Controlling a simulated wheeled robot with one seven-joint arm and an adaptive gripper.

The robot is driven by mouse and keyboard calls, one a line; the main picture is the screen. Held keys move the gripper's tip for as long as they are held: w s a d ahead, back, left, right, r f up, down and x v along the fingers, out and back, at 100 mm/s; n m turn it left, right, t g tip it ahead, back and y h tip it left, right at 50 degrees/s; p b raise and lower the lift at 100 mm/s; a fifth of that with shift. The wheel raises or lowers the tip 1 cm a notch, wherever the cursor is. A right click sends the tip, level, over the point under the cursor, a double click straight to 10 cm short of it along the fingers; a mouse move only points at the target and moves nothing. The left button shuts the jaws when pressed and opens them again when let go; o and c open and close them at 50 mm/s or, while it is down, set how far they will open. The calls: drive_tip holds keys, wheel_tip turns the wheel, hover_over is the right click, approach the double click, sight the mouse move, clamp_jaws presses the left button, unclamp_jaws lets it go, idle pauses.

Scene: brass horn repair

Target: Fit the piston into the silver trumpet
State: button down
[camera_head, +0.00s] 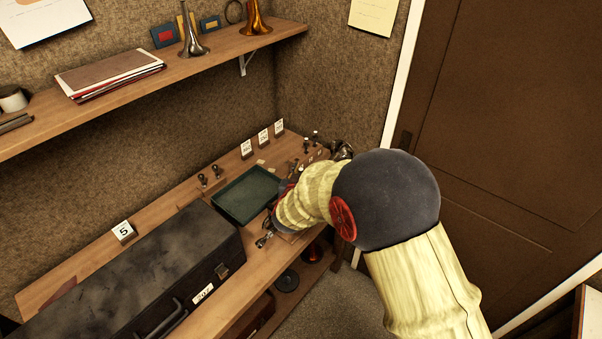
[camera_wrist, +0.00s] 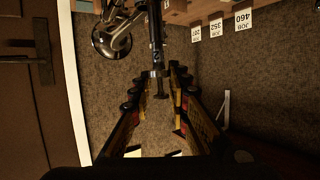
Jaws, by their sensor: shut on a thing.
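The silver trumpet (camera_head: 342,150) shows only in part at the bench's far right end, behind my arm. In the wrist view, which looks upside down, its bell and tubing (camera_wrist: 108,38) are at the upper left. A slim dark piston (camera_wrist: 158,52) stands about upright between the fingers of my gripper (camera_wrist: 156,84), its stem and button end toward the bottom of that picture. My gripper is shut on it. The piston is beside or over the trumpet's tubing; I cannot tell whether its far end is inside a casing.
A green tray (camera_head: 247,194) lies mid-bench, left of my arm. A long dark case (camera_head: 140,272) fills the front left. Job cards (camera_head: 263,138) and several small parts stand along the back. A shelf (camera_head: 120,90) hangs above; a brown door (camera_head: 500,130) is right.

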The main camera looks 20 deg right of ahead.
drive_tip(key=shift+r+p, duration=0.45)
drive_tip(key=shift+r, duration=0.25)
idle(1.3)
drive_tip(key=shift+f+b, duration=3)
drive_tip(key=shift+f, duration=1.4)
drive_tip(key=c, duration=1.6)
unclamp_jaws()
drive_tip(key=shift+f, duration=0.1)
drive_tip(key=shift+s, duration=0.1)
drive_tip(key=shift+s, duration=0.1)
drive_tip(key=v, duration=1.1)
drive_tip(key=shift+s+a+r, duration=0.25)
